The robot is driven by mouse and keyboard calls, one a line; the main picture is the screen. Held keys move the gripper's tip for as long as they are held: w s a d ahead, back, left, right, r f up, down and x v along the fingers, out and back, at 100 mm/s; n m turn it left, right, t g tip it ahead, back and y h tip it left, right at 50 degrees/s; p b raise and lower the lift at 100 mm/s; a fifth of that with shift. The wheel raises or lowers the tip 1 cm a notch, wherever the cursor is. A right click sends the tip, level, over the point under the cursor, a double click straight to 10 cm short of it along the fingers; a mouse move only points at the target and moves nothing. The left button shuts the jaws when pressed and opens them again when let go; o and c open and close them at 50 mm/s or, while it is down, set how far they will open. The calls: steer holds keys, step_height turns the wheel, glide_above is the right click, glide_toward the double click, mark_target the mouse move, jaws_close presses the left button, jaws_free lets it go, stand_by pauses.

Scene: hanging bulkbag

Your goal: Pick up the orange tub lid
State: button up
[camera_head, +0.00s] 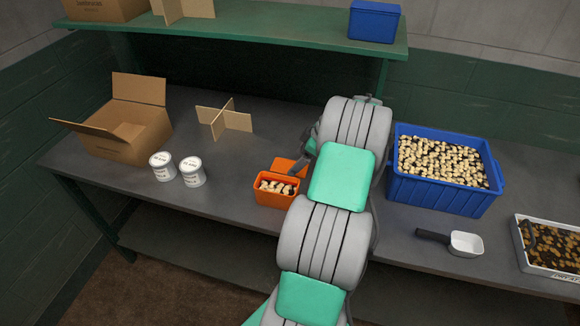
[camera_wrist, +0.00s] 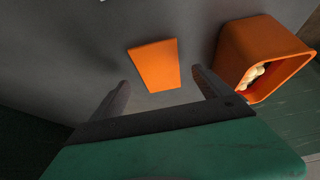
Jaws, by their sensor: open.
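The orange tub lid (camera_wrist: 155,65) lies flat on the grey table in the wrist view. In the head view the lid (camera_head: 290,166) shows just behind the orange tub (camera_head: 277,189), partly hidden by my arm. The tub also shows at the right of the wrist view (camera_wrist: 240,60), with pale pieces inside. My gripper (camera_wrist: 160,88) is open and empty, its two dark fingers apart on either side of the lid's near end in the picture. I cannot tell how far the fingertips are above the table. In the head view my arm mostly hides the gripper (camera_head: 302,158).
Two white cans (camera_head: 177,170) and an open cardboard box (camera_head: 125,125) stand left. A cardboard divider (camera_head: 224,119) is behind. A blue crate (camera_head: 440,195) of pale pieces, a scoop (camera_head: 466,243) and a white tray (camera_head: 530,262) are right. A green shelf (camera_head: 250,28) overhangs the back.

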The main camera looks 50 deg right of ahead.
mark_target(290, 167)
steer(key=x, duration=0.3)
steer(key=shift+w+f+p, duration=0.15)
steer(key=shift+f+p, duration=0.05)
steer(key=shift+p, duration=0.1)
steer(key=c, duration=1.4)
steer(key=shift+r, duration=0.1)
steer(key=shift+c, duration=0.2)
